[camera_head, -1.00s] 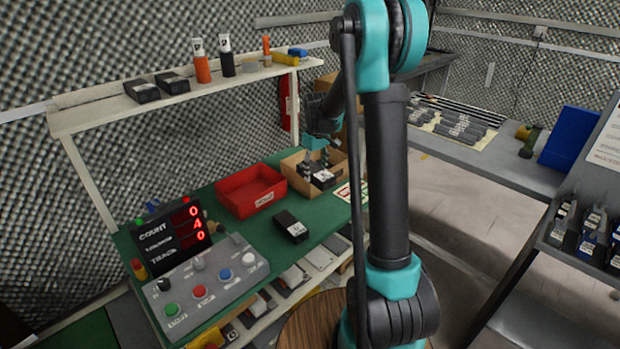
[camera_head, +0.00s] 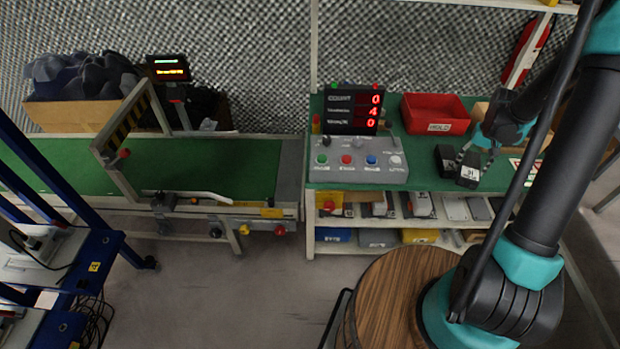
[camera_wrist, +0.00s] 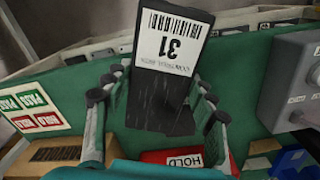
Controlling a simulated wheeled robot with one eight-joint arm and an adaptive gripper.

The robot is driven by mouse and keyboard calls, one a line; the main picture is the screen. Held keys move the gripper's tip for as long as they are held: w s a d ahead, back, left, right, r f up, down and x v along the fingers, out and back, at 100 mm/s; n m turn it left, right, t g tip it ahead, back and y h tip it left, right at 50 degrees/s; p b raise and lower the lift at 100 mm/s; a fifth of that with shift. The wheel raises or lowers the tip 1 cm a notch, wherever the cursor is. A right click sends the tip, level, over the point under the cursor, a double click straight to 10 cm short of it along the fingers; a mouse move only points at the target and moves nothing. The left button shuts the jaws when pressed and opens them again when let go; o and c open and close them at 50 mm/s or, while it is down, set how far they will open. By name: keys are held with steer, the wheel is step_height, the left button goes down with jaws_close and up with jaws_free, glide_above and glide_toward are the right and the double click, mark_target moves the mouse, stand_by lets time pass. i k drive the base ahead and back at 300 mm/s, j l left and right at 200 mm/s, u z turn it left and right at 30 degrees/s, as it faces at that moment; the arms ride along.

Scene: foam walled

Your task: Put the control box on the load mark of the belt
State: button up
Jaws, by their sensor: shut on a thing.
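The control box (camera_head: 468,172) is black with a white label. In the wrist view the label of the control box (camera_wrist: 172,38) shows a barcode and "31". My gripper (camera_head: 475,157) is shut on it over the front right of the green bench; the two fingers (camera_wrist: 158,105) sit on either side of it. I cannot tell how far above the bench it hangs. The belt (camera_head: 225,168) is a green conveyor at the left, well apart from my gripper. I cannot make out a load mark on it.
A second black box (camera_head: 444,158) lies just left of the held one. A control panel (camera_head: 352,160), a count display (camera_head: 352,112) and a red bin (camera_head: 436,113) stand on the bench. A striped gate frame (camera_head: 130,125) spans the belt. The belt's right part looks clear.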

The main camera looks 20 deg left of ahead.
mark_target(249, 167)
steer(key=k+l+u, duration=0.65)
steer(key=u, duration=0.2)
steer(key=i+u, duration=0.1)
steer(key=u, duration=0.35)
steer(key=i+l+u, duration=0.35)
steer(key=i, duration=0.2)
steer(key=i+l+u, duration=0.3)
steer(key=i, duration=0.2)
